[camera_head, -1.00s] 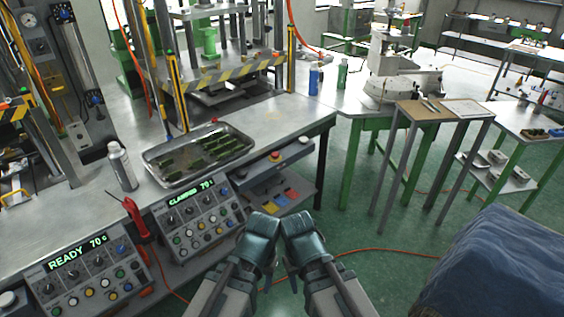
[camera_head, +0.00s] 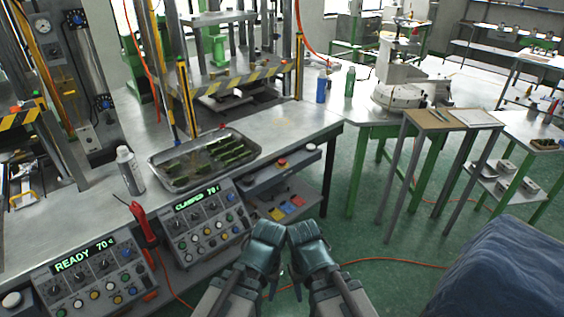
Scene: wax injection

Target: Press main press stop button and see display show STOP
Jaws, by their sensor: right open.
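The middle control panel (camera_head: 204,222) below the press with the tray has a green display (camera_head: 197,199) reading CLAMPED 70, with knobs and several coloured buttons. The left panel (camera_head: 95,278) has a display (camera_head: 85,255) reading READY 70. A red button (camera_head: 282,163) sits at the bench's front edge, right of the tray. Which button is the press stop is too small to read. My left gripper (camera_head: 266,236) and right gripper (camera_head: 308,237) are side by side in front of the bench, right of the middle panel, touching no button. The right is open; the left's jaws are unclear.
A metal tray (camera_head: 165,184) with green pieces lies on the bench. A spray can (camera_head: 130,170) stands left of it. A red-handled tool (camera_head: 143,225) hangs between the panels. A blue-covered bulk (camera_head: 505,270) stands at right. Green floor (camera_head: 375,240) is open between.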

